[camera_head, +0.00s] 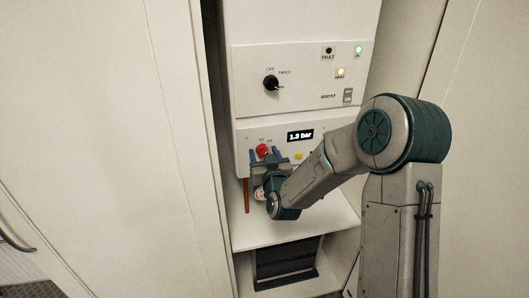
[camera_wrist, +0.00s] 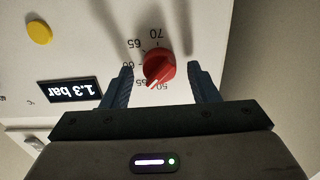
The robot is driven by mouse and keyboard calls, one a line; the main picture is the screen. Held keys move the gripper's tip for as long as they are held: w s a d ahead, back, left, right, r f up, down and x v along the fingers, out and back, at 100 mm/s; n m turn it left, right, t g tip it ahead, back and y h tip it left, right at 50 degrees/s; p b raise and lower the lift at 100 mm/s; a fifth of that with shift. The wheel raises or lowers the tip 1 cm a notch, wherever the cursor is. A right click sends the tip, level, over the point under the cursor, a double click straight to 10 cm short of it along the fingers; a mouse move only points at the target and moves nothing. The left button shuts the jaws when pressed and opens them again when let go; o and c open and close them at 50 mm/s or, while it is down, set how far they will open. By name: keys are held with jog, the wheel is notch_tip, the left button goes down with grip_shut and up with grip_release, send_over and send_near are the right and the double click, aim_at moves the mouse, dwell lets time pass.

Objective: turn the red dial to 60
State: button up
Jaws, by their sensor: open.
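The red dial (camera_head: 263,150) is on the lower part of the white panel. In the wrist view, which is turned upside down, the dial (camera_wrist: 159,64) sits inside a printed scale whose readable marks run from 50 to 70. Its white pointer line aims between 50 and 55. My gripper (camera_head: 264,156) is open at the dial. In the wrist view the fingers of my gripper (camera_wrist: 159,70) stand on either side of the dial with gaps; the left finger partly covers the 60 mark.
A display (camera_head: 300,136) reads 1.3 bar, with a yellow button (camera_head: 298,156) below it. A black selector knob (camera_head: 271,83) and lit lamps are on the upper panel. An orange-brown pipe (camera_head: 246,195) hangs below the panel. White doors flank the recess.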

jog(key=c, duration=0.9)
jog(key=shift+c, duration=0.2)
jog(key=shift+w+f+m+b, duration=0.15)
jog(key=shift+m+b, duration=0.15)
jog(key=shift+b, duration=0.35)
jog(key=shift+d+m+b, duration=0.1)
jog(key=shift+m+b, duration=3.9)
jog(key=shift+b, duration=1.6)
